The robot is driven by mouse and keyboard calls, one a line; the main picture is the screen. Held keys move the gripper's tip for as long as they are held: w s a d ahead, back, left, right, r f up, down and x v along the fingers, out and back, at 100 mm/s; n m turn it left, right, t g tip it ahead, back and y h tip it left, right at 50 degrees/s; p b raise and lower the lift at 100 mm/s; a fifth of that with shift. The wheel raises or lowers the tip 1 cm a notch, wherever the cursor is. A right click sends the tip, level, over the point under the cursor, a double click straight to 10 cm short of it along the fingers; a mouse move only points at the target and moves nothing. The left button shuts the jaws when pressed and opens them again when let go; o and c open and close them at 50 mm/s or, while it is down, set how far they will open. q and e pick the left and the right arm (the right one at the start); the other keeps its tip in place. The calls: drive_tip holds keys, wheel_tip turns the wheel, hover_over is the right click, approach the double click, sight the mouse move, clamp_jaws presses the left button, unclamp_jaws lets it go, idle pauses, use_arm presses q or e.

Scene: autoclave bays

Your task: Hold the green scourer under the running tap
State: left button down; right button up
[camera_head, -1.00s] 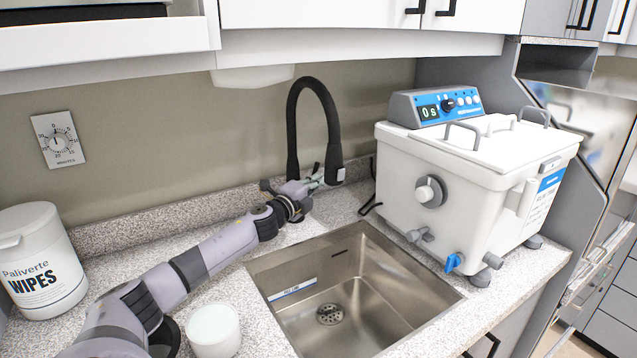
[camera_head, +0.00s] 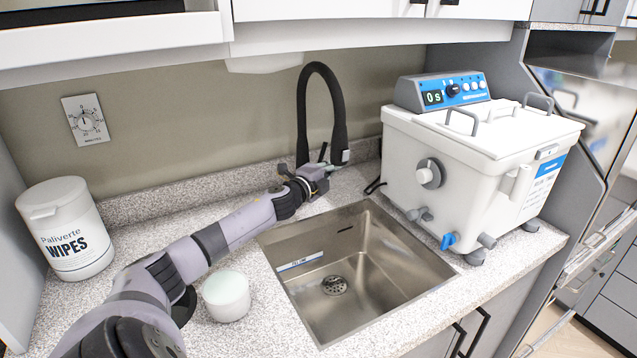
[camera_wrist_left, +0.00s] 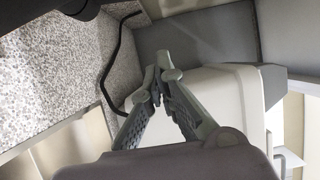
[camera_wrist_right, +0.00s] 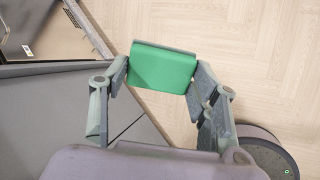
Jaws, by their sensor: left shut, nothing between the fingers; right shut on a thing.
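The black arched tap (camera_head: 303,105) stands behind the steel sink (camera_head: 420,262); no water stream is visible from it. My left gripper (camera_head: 333,165) is at the tap, just below the spout end and by the lever. It looks empty, and its fingertips meet in the left wrist view (camera_wrist_left: 155,85). I cannot tell whether it touches the lever. My right gripper (camera_wrist_right: 160,80) is shut on the green scourer (camera_wrist_right: 162,68), a flat block held across its fingertips. The right wrist view shows it above the wooden floor, away from the sink. The right arm is outside the head view.
A white bath unit (camera_head: 455,165) with a blue drain tap stands right of the sink. A wipes tub (camera_head: 65,232) and a small round pot (camera_head: 226,297) stand on the counter to the left. Cupboards (camera_head: 330,25) hang above. A grey panel (camera_wrist_right: 70,115) is near the right gripper.

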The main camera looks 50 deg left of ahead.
drive_tip(key=shift+d+f, duration=0.15)
drive_tip(key=shift+f, duration=0.15)
drive_tip(key=shift+a, duration=0.2)
drive_tip(key=shift+w+a+f+b, duration=0.15)
drive_tip(key=shift+a+b, duration=0.25)
drive_tip(key=shift+a, duration=0.15)
drive_tip(key=shift+d+f+b, duration=0.3)
drive_tip(key=shift+f+b, duration=0.05)
drive_tip(key=shift+f, duration=0.05)
drive_tip(key=shift+a, duration=0.1)
use_arm(q)
drive_tip(key=s, duration=0.9)
drive_tip(key=shift+s+d+f, duration=0.2)
drive_tip(key=shift+d, duration=0.1)
